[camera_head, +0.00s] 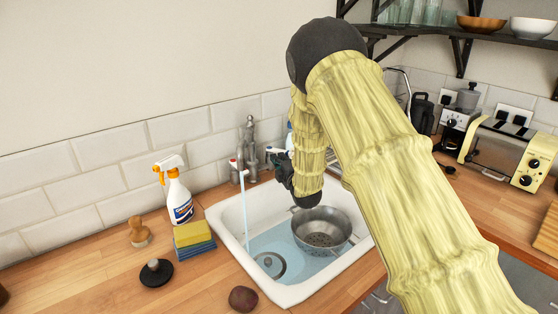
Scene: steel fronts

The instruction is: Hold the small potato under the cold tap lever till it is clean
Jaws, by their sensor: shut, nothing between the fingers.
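A small dark reddish-brown round thing, likely the potato (243,299), lies on the wooden counter just in front of the sink's front rim. The tap (250,140) stands at the back of the white sink (231,249). A stream of water (246,210) falls from it into the sink's left part. One lever end with red on it shows left of the tap; the cold lever cannot be made out clearly. My gripper (279,170) is beside the tap, on its right, shut and empty. Its fingertips are small and dark here, and I cannot tell whether they touch the tap.
A metal colander (321,231) stands in the sink's right part, with shallow water around it. A drain fitting (269,264) lies at left. A spray bottle (179,196), sponges (193,235), a brush (139,232) and a black stopper (156,272) stand left. A toaster oven (500,148) stands right.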

